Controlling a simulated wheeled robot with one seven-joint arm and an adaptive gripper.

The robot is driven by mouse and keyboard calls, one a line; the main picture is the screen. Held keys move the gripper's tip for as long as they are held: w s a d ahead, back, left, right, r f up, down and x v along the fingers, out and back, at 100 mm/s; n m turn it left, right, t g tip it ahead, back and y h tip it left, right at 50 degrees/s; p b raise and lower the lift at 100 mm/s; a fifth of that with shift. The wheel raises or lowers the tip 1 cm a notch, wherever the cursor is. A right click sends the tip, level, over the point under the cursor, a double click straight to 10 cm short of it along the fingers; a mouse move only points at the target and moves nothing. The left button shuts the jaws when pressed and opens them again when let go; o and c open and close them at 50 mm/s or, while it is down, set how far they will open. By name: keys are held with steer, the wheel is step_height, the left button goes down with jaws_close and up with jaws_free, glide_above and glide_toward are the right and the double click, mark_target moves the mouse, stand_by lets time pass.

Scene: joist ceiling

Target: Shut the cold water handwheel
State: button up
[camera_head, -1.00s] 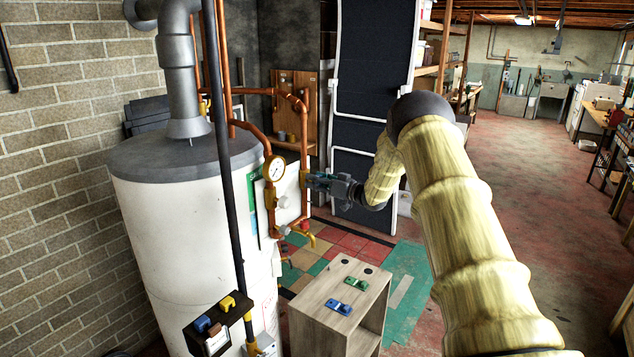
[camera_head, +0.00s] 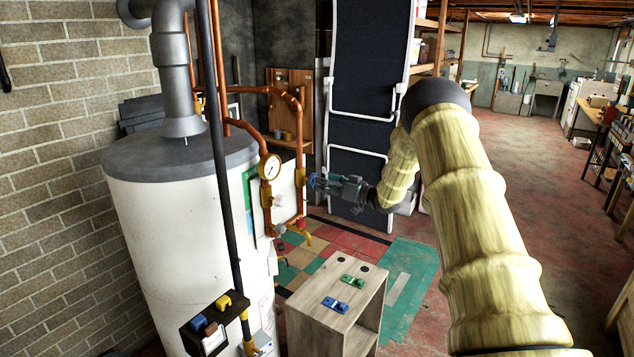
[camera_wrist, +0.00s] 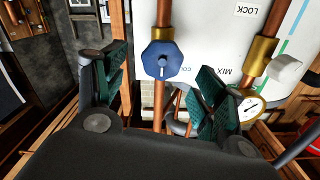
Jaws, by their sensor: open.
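A blue handwheel (camera_wrist: 161,61) sits on a vertical copper pipe (camera_wrist: 159,105) in the wrist view, in front of a white panel (camera_wrist: 205,45) lettered "MIX" and "LOCK". My gripper (camera_wrist: 162,75) is open and empty, one teal-padded finger left of the handwheel and one to its lower right. No contact with it shows. In the head view my gripper (camera_head: 318,183) is beside the right-hand copper pipe of the water heater (camera_head: 165,240). The handwheel is hard to make out there among the fingertips.
A white knob (camera_wrist: 286,68) on a brass valve and a gauge (camera_wrist: 250,106) are at right in the wrist view. A wooden stand (camera_head: 318,313) with blue and green clamps stands below my arm. A black vertical pipe (camera_head: 222,170) passes before the heater. Open floor lies right.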

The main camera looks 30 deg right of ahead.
steer(key=v, duration=0.6)
steer(key=shift+s, duration=0.15)
steer(key=shift+d, duration=0.1)
